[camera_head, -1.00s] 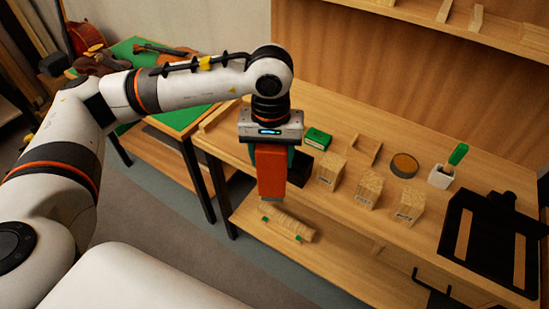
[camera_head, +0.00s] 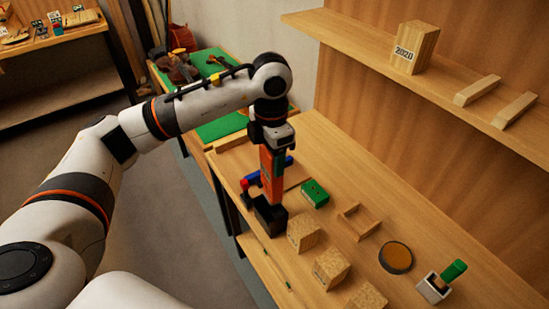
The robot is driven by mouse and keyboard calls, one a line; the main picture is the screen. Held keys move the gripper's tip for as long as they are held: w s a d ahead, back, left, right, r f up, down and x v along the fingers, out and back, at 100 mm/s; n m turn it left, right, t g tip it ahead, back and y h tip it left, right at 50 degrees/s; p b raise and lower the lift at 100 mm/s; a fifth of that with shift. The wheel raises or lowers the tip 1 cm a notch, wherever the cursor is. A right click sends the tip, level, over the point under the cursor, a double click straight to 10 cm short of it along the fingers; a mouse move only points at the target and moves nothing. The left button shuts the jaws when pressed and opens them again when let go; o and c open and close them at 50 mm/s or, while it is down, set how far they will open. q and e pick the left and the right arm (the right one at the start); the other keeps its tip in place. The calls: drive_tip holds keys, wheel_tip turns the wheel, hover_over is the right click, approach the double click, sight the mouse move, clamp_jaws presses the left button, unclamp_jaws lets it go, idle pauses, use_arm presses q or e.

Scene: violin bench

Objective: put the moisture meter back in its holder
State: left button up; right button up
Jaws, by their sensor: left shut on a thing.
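The moisture meter appears to be the long orange-red body (camera_head: 269,178), held upright with a green strip along its right side. My left gripper (camera_head: 273,146) is shut on its top end, and the fingers are mostly hidden. The holder appears to be the black box (camera_head: 268,217) near the front edge of the bench. The meter's lower end is at the box's top in the picture; I cannot tell whether it is inside the opening or just above it. My right gripper is not in view.
Wooden blocks (camera_head: 303,233) stand right of the black box. Red and blue items (camera_head: 250,180) lie close behind the meter. A shelf (camera_head: 410,75) overhangs the back.

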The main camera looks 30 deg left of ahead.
use_arm(q)
drive_tip(key=shift+a+n, duration=0.3)
drive_tip(key=shift+n, duration=0.3)
wheel_tip(320, 180, down, 5)
drive_tip(key=b, duration=0.5)
idle(1.1)
